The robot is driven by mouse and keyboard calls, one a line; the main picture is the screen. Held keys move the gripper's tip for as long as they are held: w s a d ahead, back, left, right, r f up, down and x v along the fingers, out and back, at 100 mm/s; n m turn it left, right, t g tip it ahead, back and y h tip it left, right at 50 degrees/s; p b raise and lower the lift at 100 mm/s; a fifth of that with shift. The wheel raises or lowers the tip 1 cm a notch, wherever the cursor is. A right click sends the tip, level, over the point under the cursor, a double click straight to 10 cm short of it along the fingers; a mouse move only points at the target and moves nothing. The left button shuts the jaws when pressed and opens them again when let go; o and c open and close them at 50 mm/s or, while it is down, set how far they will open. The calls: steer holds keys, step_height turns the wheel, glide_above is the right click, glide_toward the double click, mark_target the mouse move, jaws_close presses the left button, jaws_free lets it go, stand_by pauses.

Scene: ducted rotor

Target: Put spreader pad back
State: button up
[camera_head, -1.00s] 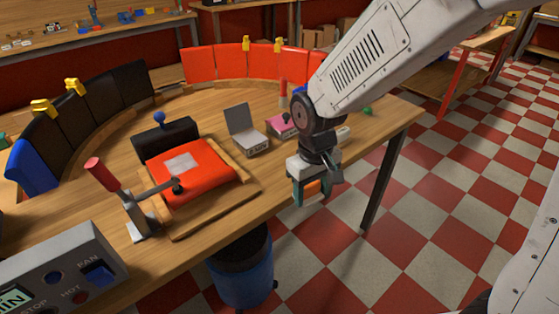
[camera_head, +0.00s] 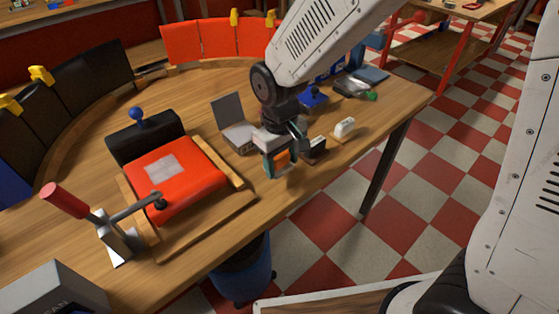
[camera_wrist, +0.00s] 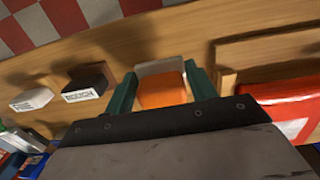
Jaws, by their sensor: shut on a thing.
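The spreader pad, an orange block (camera_wrist: 162,92) with a pale edge, is between the green fingers of my gripper (camera_wrist: 163,88) in the wrist view. In the head view my gripper (camera_head: 281,163) is shut on it, and only a bit of the orange shows (camera_head: 283,157). It is over the table near its front edge; I cannot tell whether the pad touches the tabletop. A black block with a white label (camera_head: 317,149) stands just right of the gripper. A white block (camera_head: 345,128) stands farther right. Both also show at the left of the wrist view.
A red panel (camera_head: 190,184) lies on a wooden fixture left of my gripper, with a red-handled lever clamp (camera_head: 112,240). An open grey box (camera_head: 236,135) stands behind. Blue and green items (camera_head: 371,96) sit back right. A blue bucket (camera_head: 240,275) stands below the table edge.

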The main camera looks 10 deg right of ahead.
mark_target(281, 167)
steer(key=shift+w+f, duration=0.1)
steer(key=shift+f, duration=1.6)
steer(key=shift+f, duration=0.1)
steer(key=o, duration=1)
steer(key=shift+f, duration=0.1)
steer(key=shift+c, duration=0.2)
